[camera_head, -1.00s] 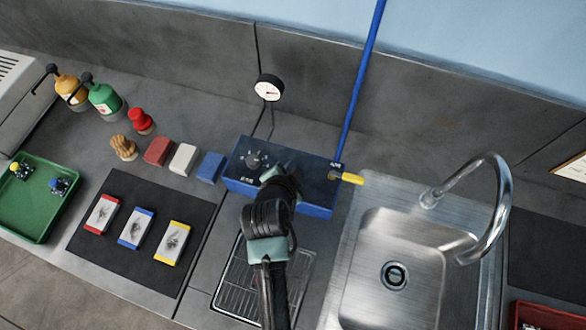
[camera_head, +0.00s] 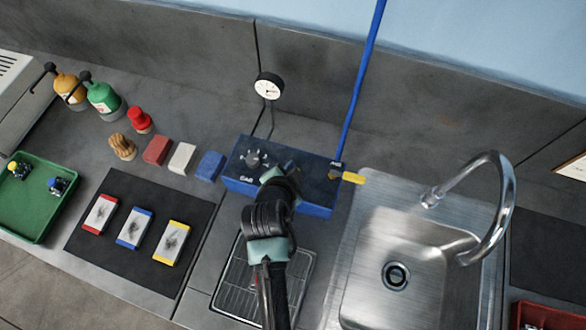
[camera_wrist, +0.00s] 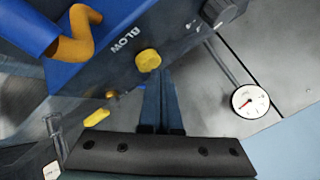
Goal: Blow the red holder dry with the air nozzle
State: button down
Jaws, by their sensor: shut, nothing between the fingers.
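My gripper (camera_head: 280,172) is over the blue box (camera_head: 318,211) and mostly hidden by my own wrist in the head view. In the wrist view my gripper (camera_wrist: 160,75) is shut and empty, its fingertips close beside a yellow button (camera_wrist: 148,60) near the word BLOW. I cannot tell if they touch it. An orange bent nozzle (camera_wrist: 82,38) sticks out of the box's blue side in the wrist view.
A wire rack (camera_head: 228,290) lies under my arm, with a steel sink (camera_head: 350,285) to its right. A blue hose (camera_head: 358,90) rises behind the box. A black mat (camera_head: 120,262) with colour-edged cards and a green tray (camera_head: 40,212) are at left.

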jog(key=shift+f+b, duration=0.55)
jog(key=shift+f, duration=0.1)
dwell(0.7)
dwell(0.3)
jog(key=shift+r+p, duration=0.95)
jog(key=shift+r, duration=0.15)
notch_tip(320, 180, up, 5)
jog(key=p, duration=0.4)
dwell(0.5)
